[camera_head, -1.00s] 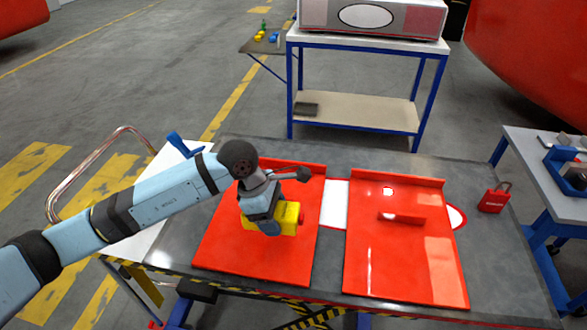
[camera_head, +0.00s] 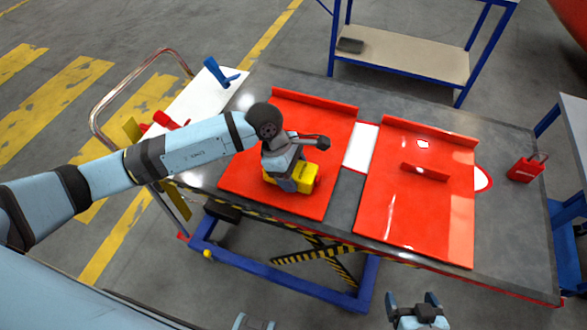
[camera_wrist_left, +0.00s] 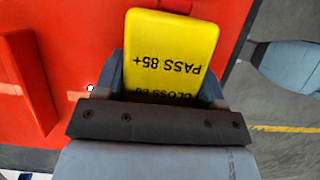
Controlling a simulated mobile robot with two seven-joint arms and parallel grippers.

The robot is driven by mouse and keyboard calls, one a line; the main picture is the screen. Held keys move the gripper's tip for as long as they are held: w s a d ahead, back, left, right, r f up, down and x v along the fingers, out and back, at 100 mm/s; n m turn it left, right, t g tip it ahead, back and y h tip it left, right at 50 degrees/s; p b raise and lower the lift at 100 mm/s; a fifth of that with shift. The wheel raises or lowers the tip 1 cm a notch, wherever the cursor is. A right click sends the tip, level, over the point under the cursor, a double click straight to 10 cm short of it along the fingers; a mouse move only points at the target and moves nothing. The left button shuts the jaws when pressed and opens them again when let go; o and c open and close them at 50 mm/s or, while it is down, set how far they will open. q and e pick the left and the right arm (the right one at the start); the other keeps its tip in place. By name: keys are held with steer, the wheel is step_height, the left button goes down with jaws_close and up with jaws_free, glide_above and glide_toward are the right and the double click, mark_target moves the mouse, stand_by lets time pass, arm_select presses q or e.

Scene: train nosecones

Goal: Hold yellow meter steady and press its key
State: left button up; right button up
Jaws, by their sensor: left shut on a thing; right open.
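The yellow meter (camera_head: 308,176) sits on the left red panel (camera_head: 245,175), under my left gripper. My left gripper (camera_head: 289,182) is shut on the yellow meter. In the left wrist view the meter (camera_wrist_left: 170,45) lies between the fingers and shows the upside-down text "PASS 85+", with a second line partly hidden by the gripper. I cannot make out the key clearly. My right gripper (camera_head: 413,304) is open and empty at the bottom edge of the head view, in front of the table and well apart from the meter.
A right red panel (camera_head: 400,215) with a small raised ledge lies beside the left one on the grey table (camera_head: 345,205). A red padlock-like item (camera_head: 525,170) stands at the far right. A blue-framed shelf (camera_head: 410,60) stands behind. The table's front edge is striped.

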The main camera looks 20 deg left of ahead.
arm_select(q)
steer(key=shift+f, duration=0.2)
stand_by(0.5)
steer(key=o, duration=1.4)
steer(key=shift+c, duration=0.2)
steer(key=c, duration=1)
